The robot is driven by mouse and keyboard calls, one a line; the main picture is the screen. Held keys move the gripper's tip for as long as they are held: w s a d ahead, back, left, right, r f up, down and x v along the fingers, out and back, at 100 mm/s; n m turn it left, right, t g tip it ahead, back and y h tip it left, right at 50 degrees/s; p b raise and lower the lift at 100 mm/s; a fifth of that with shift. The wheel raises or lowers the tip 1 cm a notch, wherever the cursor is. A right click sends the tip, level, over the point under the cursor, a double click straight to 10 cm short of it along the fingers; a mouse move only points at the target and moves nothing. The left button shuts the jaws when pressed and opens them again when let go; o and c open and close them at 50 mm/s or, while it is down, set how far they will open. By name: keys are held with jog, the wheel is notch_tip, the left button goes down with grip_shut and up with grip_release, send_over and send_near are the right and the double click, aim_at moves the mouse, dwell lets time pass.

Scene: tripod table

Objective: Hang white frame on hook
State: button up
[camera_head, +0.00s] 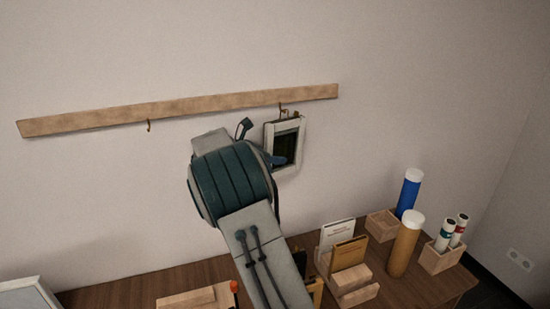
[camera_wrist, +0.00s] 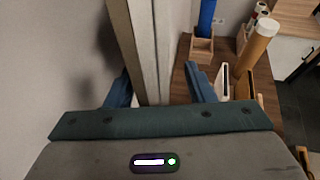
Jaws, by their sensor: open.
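The white frame (camera_head: 299,146) with a dark middle is upright against the wall, its top just below the right hook (camera_head: 282,109) on the wooden rail. It looks to be at the hook, but I cannot make out whether its hanger is over it. My gripper (camera_head: 280,160) is at the frame's lower left, partly hidden by my arm. In the wrist view my open gripper (camera_wrist: 160,88) has one blue finger on each side of the frame's edge (camera_wrist: 150,45), with a visible gap on the right side.
The wooden rail (camera_head: 190,107) has a second, empty hook (camera_head: 148,125) at left. Below, the desk (camera_head: 415,285) holds a blue tube (camera_head: 408,195), a tan tube (camera_head: 404,248), a wooden organizer (camera_head: 350,285) and a box of small tubes (camera_head: 440,258). The wall is close behind the frame.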

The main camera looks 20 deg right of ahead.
jog(key=b+v, duration=0.2)
jog(key=v, duration=1)
jog(key=s+d+f+m+g+y, duration=0.1)
jog(key=s+d+m+y, duration=0.2)
jog(key=s, duration=0.5)
jog(key=s+d+f+m+g+y, duration=0.1)
jog(key=s+d+f+m+y, duration=0.1)
jog(key=s+m+y, duration=0.4)
jog(key=s+a+f+m+y, duration=0.1)
jog(key=s+a+f+m, duration=0.1)
jog(key=s+m, duration=0.2)
jog(key=s+a+f+m+t+y, duration=0.1)
jog(key=s+m, duration=0.3)
jog(key=s, duration=0.7)
jog(key=s+a+f+m+t+y, duration=0.1)
jog(key=s+a+f+m+y, duration=0.1)
jog(key=s, duration=0.6)
notch_tip(320, 180, down, 2)
jog(key=shift+a+f+m, duration=0.1)
jog(key=shift+a+m, duration=0.65)
jog(key=shift+m, duration=0.25)
